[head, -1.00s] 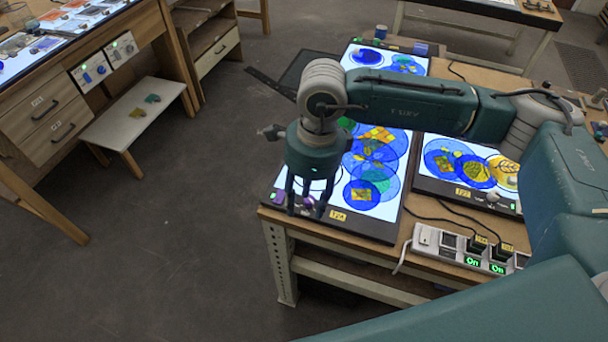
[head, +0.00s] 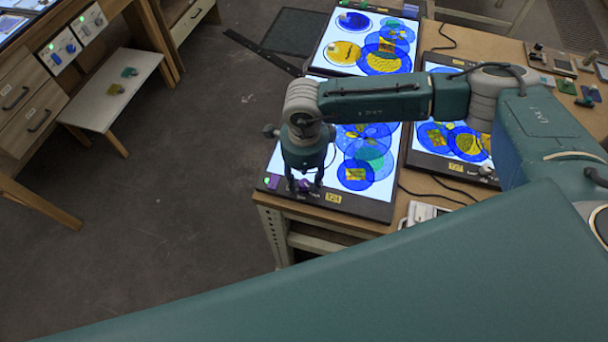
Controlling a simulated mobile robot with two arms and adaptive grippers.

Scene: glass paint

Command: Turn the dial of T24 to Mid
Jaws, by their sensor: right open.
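The light panel labelled T24 (head: 381,208) lies on the near left corner of the wooden table. Its yellow T24 tag (head: 333,198) is on the front edge. A small purple knob (head: 273,182) shows at the panel's front left, and another dark purple piece (head: 303,186) shows between my right fingers. I cannot tell which is the dial, or read its setting. My right gripper (head: 304,187) points down over the front left of the panel with its fingers apart, close to the purple piece. I cannot tell whether they touch it. My left gripper is not in view.
A second light panel (head: 410,158) lies to the right, and another (head: 318,66) behind, both with round painted pieces. A white power strip (head: 424,211) is partly hidden by my arm. A low bench (head: 105,95) stands at left, with open floor between.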

